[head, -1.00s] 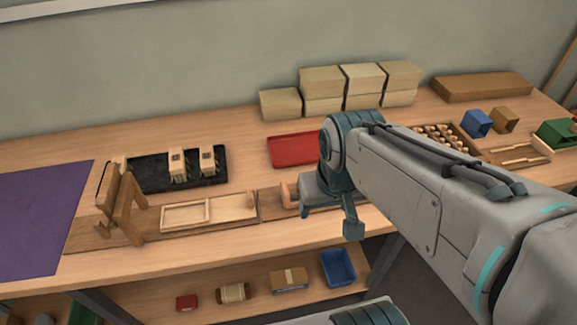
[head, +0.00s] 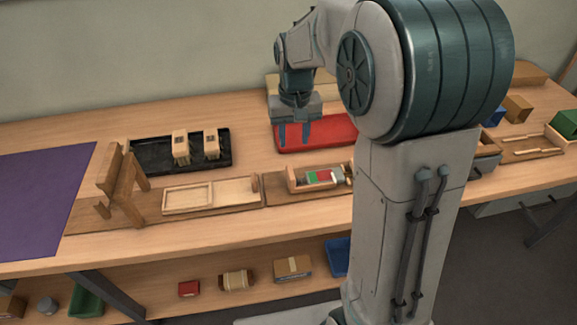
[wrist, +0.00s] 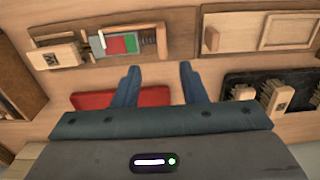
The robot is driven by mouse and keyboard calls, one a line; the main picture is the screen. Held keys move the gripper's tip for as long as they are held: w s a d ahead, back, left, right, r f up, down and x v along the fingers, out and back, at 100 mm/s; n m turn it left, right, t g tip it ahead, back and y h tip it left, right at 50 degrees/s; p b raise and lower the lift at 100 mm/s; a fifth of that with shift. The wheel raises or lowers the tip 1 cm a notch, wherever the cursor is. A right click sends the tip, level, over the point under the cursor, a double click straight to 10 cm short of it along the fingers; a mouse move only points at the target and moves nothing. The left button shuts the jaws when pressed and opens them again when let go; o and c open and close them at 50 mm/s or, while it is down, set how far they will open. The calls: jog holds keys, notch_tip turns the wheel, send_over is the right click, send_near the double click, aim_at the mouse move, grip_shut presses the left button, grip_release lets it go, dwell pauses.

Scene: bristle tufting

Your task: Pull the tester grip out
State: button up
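The tester (head: 318,178) is a shallow wooden frame with a green and red scale, on the bench in the head view. It also shows in the wrist view (wrist: 118,44). A wooden block that looks like the tester grip (wrist: 55,56) is at the tester's left end in the wrist view, joined by a grey metal part. In the head view that end is partly hidden by my arm. My gripper (head: 294,143) points down over the bench, above the near edge of the red tray and behind the tester. Its fingers (wrist: 160,67) are apart with nothing between them.
The red tray (head: 330,130) lies behind the tester. A black tray (head: 152,155) with two bristled blocks, a wooden stand (head: 124,185) and a shallow wooden tray (head: 187,199) are to the left. Pale boxes (head: 272,85) stand at the back.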

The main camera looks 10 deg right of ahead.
aim_at(290, 171)
jog(key=f, duration=0.5)
jog(key=w+f, duration=0.1)
jog(key=f, duration=0.9)
jog(key=shift+w+a, duration=0.2)
jog(key=shift+w, duration=0.1)
jog(key=shift+c, duration=0.4)
grip_shut()
